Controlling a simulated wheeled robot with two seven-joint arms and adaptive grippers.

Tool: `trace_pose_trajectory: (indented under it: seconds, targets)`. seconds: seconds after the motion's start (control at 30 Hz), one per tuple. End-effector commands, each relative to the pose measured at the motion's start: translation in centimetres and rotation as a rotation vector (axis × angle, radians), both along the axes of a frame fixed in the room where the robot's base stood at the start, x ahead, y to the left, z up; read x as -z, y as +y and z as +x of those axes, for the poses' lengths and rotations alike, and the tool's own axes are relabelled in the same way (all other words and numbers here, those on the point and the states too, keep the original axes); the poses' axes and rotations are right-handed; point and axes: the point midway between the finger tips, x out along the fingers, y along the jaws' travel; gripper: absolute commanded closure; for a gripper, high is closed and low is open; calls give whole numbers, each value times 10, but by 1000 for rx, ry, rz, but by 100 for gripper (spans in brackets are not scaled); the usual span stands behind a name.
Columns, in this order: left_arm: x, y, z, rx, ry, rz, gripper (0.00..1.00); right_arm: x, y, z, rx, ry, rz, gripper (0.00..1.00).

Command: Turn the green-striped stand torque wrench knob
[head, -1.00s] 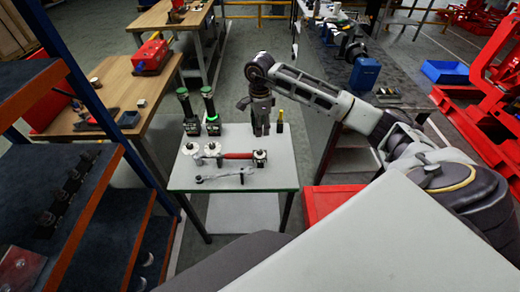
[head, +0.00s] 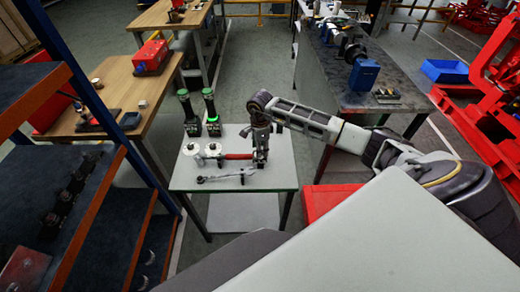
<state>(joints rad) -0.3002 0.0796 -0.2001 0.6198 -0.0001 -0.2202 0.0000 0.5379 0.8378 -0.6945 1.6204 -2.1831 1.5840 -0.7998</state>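A small light table with a green edge (head: 282,190) stands in front of me. A torque wrench with a red handle (head: 236,156) lies across its top, its left part near white round pieces (head: 213,149). My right gripper (head: 260,163) points down at the right end of the red handle and covers the end piece there. I cannot tell if its fingers touch or grip that piece. My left gripper is not in view.
Two black upright tools with green bands (head: 211,112) stand at the table's back left. A silver wrench (head: 225,176) lies in front of the torque wrench. A blue-and-orange shelf (head: 90,100) is at left, and a red box (head: 322,199) is right of the table.

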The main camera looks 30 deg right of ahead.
Motion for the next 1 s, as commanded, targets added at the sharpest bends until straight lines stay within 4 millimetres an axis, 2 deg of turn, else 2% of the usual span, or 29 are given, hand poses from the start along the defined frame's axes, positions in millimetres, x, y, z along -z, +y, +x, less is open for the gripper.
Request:
trace_pose_trajectory:
  seconds: [0.2, 0.57, 0.9, 1.0]
  targets:
    - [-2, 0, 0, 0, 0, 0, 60, 15, 0, 0, 1, 0, 0, 55]
    - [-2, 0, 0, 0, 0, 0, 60, 17, 0, 0, 0, 0, 0, 55]
    - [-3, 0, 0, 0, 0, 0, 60, 17, 0, 0, 0, 0, 0, 99]
    - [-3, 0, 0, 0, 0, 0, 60, 17, 0, 0, 0, 0, -1, 100]
